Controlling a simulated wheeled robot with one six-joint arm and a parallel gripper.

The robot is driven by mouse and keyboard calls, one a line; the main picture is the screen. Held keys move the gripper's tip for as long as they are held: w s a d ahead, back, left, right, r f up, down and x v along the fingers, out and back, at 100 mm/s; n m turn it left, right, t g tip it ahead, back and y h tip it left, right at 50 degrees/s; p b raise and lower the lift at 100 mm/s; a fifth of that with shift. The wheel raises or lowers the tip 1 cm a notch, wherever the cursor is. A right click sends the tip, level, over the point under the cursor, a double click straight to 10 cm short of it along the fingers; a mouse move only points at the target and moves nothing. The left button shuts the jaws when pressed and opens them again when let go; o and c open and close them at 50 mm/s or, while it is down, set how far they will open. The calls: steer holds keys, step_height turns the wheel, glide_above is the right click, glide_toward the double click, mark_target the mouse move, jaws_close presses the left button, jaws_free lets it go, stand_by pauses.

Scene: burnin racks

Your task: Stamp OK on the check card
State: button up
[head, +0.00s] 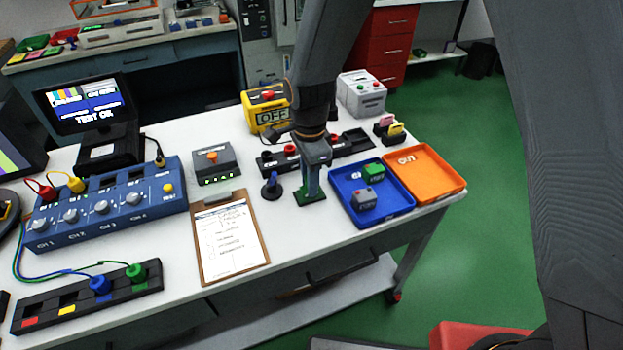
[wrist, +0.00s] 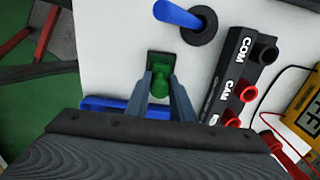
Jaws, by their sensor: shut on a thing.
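The check card (head: 228,238) is a white printed sheet on a brown clipboard (head: 206,272) at the front of the white table. My gripper (head: 312,170) points down to the right of the clipboard. It is shut on a green stamp (head: 310,199), whose flat green base is below the fingers, at or close to the table top. In the wrist view the green stamp (wrist: 160,66) shows between my two fingertips (wrist: 160,92). A blue-handled piece (head: 271,182) with a round dark base stands between the clipboard and my gripper. The stamp's underside is hidden.
A blue tray (head: 386,211) holding a grey and a green block lies just right of my gripper, beside an orange tray (head: 452,187). A black socket strip (head: 267,162) lies behind. A grey box (head: 214,166) stands behind the clipboard, a blue panel (head: 108,217) to its left.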

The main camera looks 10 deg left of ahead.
steer(key=shift+f, duration=0.4)
stand_by(1.8)
steer(key=shift+r, duration=0.1)
steer(key=shift+r+p, duration=3)
steer(key=shift+r, duration=0.5)
